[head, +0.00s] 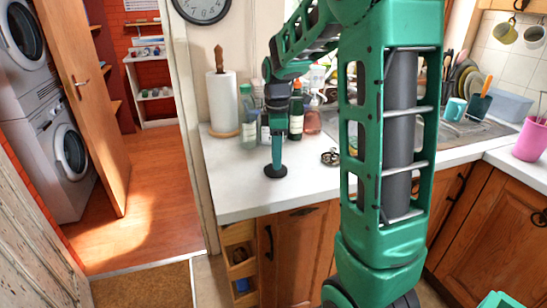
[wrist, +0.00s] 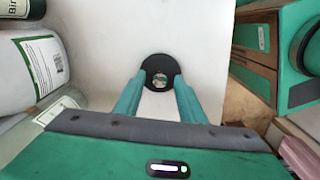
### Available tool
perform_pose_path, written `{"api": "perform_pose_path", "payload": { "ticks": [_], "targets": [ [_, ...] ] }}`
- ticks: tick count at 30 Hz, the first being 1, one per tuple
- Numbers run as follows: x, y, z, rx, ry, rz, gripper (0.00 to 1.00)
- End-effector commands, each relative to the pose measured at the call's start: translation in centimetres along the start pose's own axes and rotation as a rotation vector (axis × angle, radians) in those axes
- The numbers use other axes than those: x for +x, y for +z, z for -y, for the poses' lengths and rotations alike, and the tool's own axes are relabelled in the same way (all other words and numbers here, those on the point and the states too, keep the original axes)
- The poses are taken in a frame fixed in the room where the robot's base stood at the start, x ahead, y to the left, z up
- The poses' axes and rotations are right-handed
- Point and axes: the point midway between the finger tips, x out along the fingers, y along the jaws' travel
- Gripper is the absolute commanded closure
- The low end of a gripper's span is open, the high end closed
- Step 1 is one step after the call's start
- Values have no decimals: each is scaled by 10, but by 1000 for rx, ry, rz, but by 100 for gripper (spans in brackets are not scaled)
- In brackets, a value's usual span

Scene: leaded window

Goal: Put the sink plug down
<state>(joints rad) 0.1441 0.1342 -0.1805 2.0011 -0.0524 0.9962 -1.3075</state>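The sink plug is a round black disc with a pale, shiny middle. It is at the white worktop, low under my gripper, in the head view (head: 275,172) and beyond the fingertips in the wrist view (wrist: 160,58). My gripper (head: 277,160) points straight down over it. In the wrist view its two green fingers (wrist: 160,80) stand apart, with their tips over the two sides of the disc. White worktop shows between the fingers, and I see no finger touching the plug's middle. The plug looks flat and level; its underside is hidden.
Bottles (head: 249,115) and a paper towel roll (head: 223,102) stand behind the gripper. A small metal item (head: 330,157) lies to the right. The worktop's front edge is close by, with clear worktop (head: 235,188) at the front left. My arm hides part of the sink.

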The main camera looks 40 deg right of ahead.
Motion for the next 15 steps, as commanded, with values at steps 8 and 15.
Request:
{"api": "perform_pose_path", "payload": {
  "ticks": [8,15],
  "targets": [
    [-46,-1,-1,0,5,-2,63],
    [-92,-1,0,-1,3,-1,63]
  ]
}}
